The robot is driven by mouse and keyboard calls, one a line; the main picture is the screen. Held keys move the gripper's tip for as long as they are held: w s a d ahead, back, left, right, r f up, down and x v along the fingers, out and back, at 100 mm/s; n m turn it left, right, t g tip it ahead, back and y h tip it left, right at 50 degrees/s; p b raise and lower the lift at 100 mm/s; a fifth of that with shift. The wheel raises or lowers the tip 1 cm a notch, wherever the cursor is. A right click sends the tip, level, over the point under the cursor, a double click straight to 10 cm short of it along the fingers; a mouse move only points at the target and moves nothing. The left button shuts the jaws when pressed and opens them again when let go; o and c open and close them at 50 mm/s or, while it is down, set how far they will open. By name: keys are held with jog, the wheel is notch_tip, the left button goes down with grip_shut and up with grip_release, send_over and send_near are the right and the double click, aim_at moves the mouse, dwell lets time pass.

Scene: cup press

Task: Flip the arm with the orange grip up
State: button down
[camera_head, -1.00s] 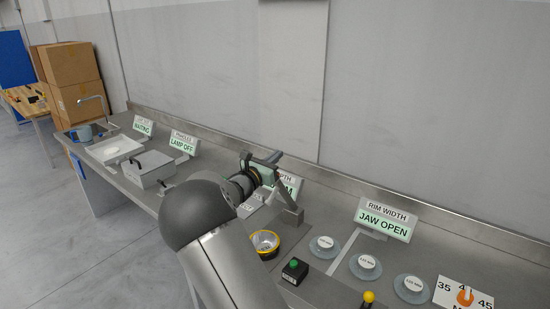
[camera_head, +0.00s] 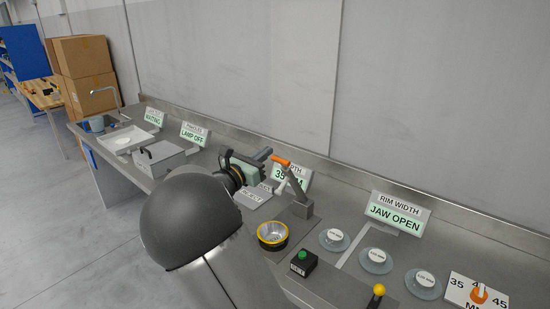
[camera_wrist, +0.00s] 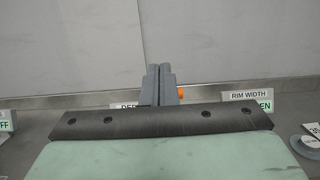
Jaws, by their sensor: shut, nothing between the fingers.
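The arm with the orange grip (camera_head: 281,161) is a grey lever (camera_head: 295,185) rising from a grey block on the bench, leaning up and left with the orange grip at its top. My gripper (camera_head: 265,154) is just left of the orange grip, its dark fingers shut and empty. In the wrist view the two fingers (camera_wrist: 160,72) lie together, and a bit of the orange grip (camera_wrist: 181,92) shows beside them on the right; the rest is hidden. I cannot tell whether the fingers touch it.
A yellow-rimmed metal bowl (camera_head: 272,235) stands in front of the lever block. A green button box (camera_head: 304,262), a yellow-knobbed lever (camera_head: 378,290) and several labelled discs (camera_head: 376,261) are to the right. The depth sign (camera_head: 290,178) is behind the lever. A grey box (camera_head: 160,157) stands left.

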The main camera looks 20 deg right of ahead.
jog(key=shift+s+a+r, duration=0.3)
jog(key=shift+s+a, duration=0.05)
jog(key=shift+a, duration=0.25)
jog(key=shift+s+a+r, duration=0.3)
jog(key=shift+s+a, duration=0.05)
jog(key=shift+a, duration=0.2)
